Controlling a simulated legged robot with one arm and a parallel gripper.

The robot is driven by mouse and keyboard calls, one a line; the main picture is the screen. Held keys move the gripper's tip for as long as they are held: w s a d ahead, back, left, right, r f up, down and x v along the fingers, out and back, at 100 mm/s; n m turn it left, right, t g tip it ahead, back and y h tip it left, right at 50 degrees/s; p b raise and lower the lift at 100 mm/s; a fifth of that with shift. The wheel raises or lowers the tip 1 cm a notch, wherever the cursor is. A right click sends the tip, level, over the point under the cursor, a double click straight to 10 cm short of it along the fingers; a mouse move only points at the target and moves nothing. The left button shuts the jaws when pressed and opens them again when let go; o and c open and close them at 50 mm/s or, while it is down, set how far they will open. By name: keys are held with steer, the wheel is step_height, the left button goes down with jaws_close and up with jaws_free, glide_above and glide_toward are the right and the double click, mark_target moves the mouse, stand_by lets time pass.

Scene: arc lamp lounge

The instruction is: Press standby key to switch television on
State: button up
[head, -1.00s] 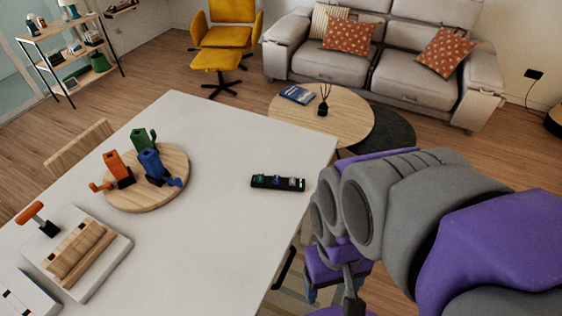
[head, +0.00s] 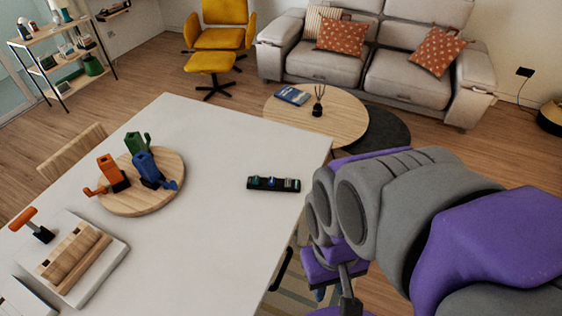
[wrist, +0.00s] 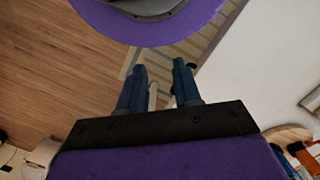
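A narrow black key strip (head: 252,183) lies on the white table (head: 205,250) near its right edge. Several small keys in green, blue and pale tones sit along it. Which one is the standby key cannot be told at this size. No television shows in either view. My gripper (wrist: 158,80) shows two dark blue fingers apart with nothing between them in the wrist view. It hangs over the floor and striped rug beside the table, away from the key strip. In the head view my arm hides most of it.
A round wooden board (head: 140,203) holds orange, green and blue holders. A round coffee table (head: 345,118) and grey sofa (head: 325,65) stand beyond. The table between board and strip is clear.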

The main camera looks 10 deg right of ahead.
jaws_close()
stand_by(1.1)
